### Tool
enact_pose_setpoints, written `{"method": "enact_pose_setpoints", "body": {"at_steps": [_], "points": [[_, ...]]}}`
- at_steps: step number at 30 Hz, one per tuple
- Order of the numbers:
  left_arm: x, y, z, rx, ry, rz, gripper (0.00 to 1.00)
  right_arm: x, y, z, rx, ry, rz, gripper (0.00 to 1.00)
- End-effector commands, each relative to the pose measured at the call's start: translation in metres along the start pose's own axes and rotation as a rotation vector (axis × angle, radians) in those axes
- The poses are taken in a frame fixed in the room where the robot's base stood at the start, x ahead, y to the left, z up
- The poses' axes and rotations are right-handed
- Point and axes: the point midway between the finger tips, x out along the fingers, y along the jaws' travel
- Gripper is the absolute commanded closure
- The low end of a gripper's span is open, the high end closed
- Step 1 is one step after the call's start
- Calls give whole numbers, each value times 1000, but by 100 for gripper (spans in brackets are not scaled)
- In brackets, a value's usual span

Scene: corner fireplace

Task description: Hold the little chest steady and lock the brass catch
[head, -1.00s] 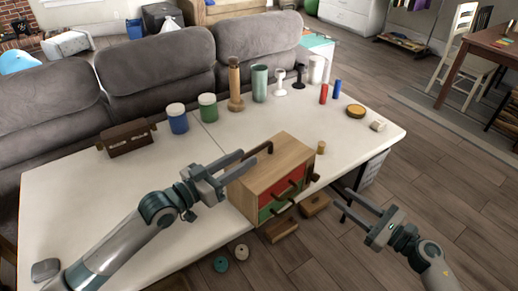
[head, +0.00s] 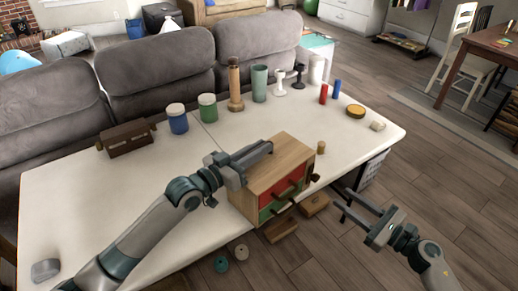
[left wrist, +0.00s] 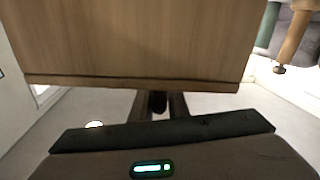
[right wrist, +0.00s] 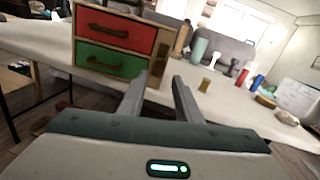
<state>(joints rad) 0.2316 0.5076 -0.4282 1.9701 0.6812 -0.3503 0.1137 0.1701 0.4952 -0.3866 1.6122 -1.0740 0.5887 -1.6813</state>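The little chest (head: 285,160) is a light wooden box with a red and a green drawer front, upright at the table's front edge. Its drawer fronts also show in the right wrist view (right wrist: 115,45). My right gripper (head: 357,208) is open and empty, right of the chest.
Two brown wooden blocks (head: 314,204) show below the front edge. Jars, a green cup (head: 260,82) and candlesticks line the table's back. A dark brown box (head: 127,138) is at left.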

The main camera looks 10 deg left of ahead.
Motion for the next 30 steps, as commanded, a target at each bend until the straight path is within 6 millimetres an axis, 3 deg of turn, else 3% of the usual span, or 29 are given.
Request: {"method": "enact_pose_setpoints", "body": {"at_steps": [4,6,14,20,30], "points": [[0,0,0,-1,0,0,100,0,0,0,0,0,0,69],[0,0,0,-1,0,0,100,0,0,0,1,0,0,59],[0,0,0,-1,0,0,100,1,1,2,91,-7,6,59],[0,0,0,-2,-1,0,100,3,3,8,326,-21,20,59],[0,0,1,-2,-1,0,100,5,6,18,954,-35,59,59]]}}
